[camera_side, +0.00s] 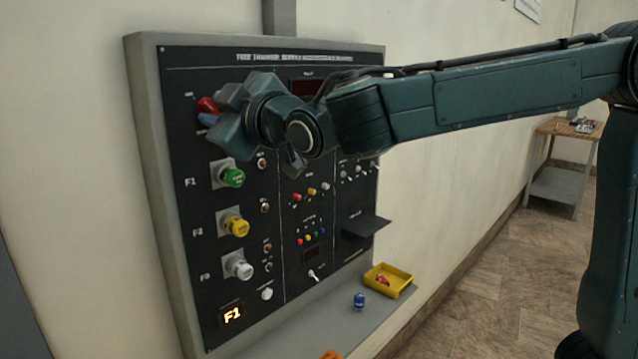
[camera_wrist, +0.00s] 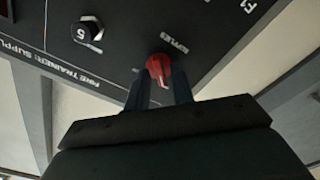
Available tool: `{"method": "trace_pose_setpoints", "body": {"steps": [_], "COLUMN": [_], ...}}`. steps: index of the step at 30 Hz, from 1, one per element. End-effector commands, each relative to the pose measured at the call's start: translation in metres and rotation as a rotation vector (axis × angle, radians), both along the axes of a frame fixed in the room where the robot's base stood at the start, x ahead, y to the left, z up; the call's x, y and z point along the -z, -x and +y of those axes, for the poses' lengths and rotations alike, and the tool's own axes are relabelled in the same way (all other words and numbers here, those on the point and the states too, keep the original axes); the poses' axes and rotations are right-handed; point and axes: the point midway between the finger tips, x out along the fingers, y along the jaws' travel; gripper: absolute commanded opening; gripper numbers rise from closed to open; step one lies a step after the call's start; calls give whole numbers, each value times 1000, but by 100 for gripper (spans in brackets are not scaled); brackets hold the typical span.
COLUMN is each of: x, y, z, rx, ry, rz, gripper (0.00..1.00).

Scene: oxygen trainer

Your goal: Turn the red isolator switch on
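The red isolator switch (camera_side: 206,105) is at the upper left of the black panel. In the wrist view the red switch (camera_wrist: 158,68) shows at the tips of my gripper, with its handle along the line of the fingers. My gripper (camera_side: 222,113) is at the switch, coming from the right, and covers part of it in the side view. In the wrist view my gripper (camera_wrist: 160,82) has its two fingers apart, one on each side of the red handle. I cannot tell whether they press on it.
Green (camera_side: 233,177), yellow (camera_side: 236,226) and white (camera_side: 240,268) knobs run down the panel's left side below the switch. A small shelf (camera_side: 366,228) juts out at right. A yellow tray (camera_side: 388,280) and a blue object (camera_side: 359,301) are on the ledge below.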

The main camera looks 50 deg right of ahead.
Motion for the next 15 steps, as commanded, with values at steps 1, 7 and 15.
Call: {"method": "trace_pose_setpoints", "body": {"steps": [1,7,15], "x": [0,0,0], "y": [0,0,0], "z": [0,0,0], "rx": [0,0,0], "ry": [0,0,-25], "rz": [0,0,0], "gripper": [13,0,0]}}
